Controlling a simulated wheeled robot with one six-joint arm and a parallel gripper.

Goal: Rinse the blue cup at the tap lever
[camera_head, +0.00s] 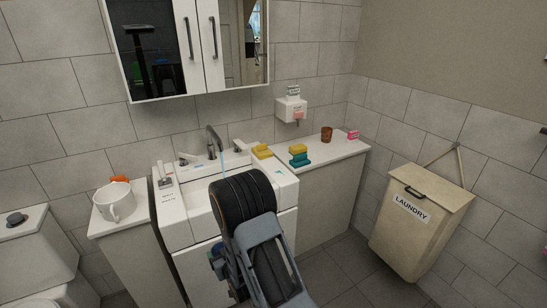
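The tap (213,138) stands at the back of the white sink (175,224), with a lever (187,158) at its left and another (240,146) at its right. A thin bluish stream of water (221,163) falls from the spout. My arm reaches up from the bottom of the view, and its dark, thick part covers the front and middle of the basin. My gripper does not show; it is hidden behind or beyond my arm. I see no blue cup; the basin's inside is mostly hidden.
A large white mug (115,201) stands on the left counter with an orange item (120,179) behind it. Stacked sponges (298,155), a brown cup (327,134) and a pink box (353,135) are on the right counter. A laundry hamper (418,220) hangs at right; the mirror cabinet is above.

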